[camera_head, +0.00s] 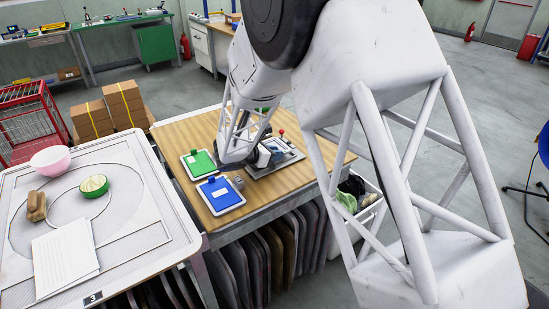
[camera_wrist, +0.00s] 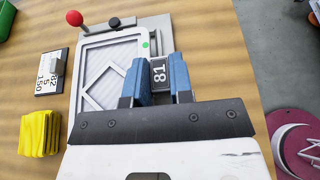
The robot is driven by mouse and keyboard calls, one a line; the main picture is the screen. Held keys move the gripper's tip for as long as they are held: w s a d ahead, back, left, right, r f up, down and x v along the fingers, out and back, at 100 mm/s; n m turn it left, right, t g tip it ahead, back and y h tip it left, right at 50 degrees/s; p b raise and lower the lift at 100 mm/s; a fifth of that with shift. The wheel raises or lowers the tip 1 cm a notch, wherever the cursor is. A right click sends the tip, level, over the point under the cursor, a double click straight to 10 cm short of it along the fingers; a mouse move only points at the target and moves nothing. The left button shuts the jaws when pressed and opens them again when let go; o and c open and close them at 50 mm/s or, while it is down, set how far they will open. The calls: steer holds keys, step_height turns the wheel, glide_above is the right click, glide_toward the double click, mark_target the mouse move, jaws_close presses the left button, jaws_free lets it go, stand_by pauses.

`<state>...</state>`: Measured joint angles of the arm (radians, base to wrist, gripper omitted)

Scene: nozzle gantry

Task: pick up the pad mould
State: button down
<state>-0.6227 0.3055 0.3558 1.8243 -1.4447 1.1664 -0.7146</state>
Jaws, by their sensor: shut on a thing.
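My gripper (camera_wrist: 163,80) has two blue fingers closed on a small dark piece marked 81, which I take to be the pad mould (camera_wrist: 159,72). Its lower part is hidden by the fingers and the gripper body. It is over a pale framed plate (camera_wrist: 110,62) with a ribbed inner panel; I cannot tell whether it touches the plate. In the head view the plate lies on a flat fixture (camera_head: 291,163) on the wooden table, and my arm hides most of the grip.
A red ball knob (camera_wrist: 74,18) sticks up at the fixture's corner. A number card (camera_wrist: 42,86) and yellow cloth (camera_wrist: 40,132) lie to its left. Green (camera_head: 199,164) and blue (camera_head: 220,195) clipboards lie on the wooden table (camera_head: 185,133). A white-topped table (camera_head: 150,225) adjoins it.

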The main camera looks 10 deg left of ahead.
steer(key=shift+r, duration=0.8)
steer(key=s+d, duration=0.3)
steer(key=s, duration=0.4)
steer(key=s+d+r, duration=0.1)
steer(key=s+d, duration=0.2)
steer(key=s, duration=0.4)
steer(key=shift+s+d+r, duration=0.2)
steer(key=shift+s, duration=0.15)
steer(key=w+a+r+n+t+y, duration=0.2)
steer(key=w+a+n+y, duration=0.15)
steer(key=a, duration=0.35)
steer(key=w+a+r+n+t+y, duration=0.25)
steer(key=w+a+y, duration=0.2)
steer(key=a, duration=0.25)
steer(key=s+a+r+n+g+y, duration=0.1)
steer(key=a+r+n+g+y, duration=0.1)
steer(key=a+n+y, duration=0.3)
steer(key=s+a+r+n+g+y, duration=0.1)
steer(key=a+r+n+y, duration=0.3)
steer(key=a, duration=0.6)
steer(key=shift+s+a+n+g+y, duration=0.2)
steer(key=shift+n+g+y, duration=0.15)
steer(key=shift+n+y, duration=0.5)
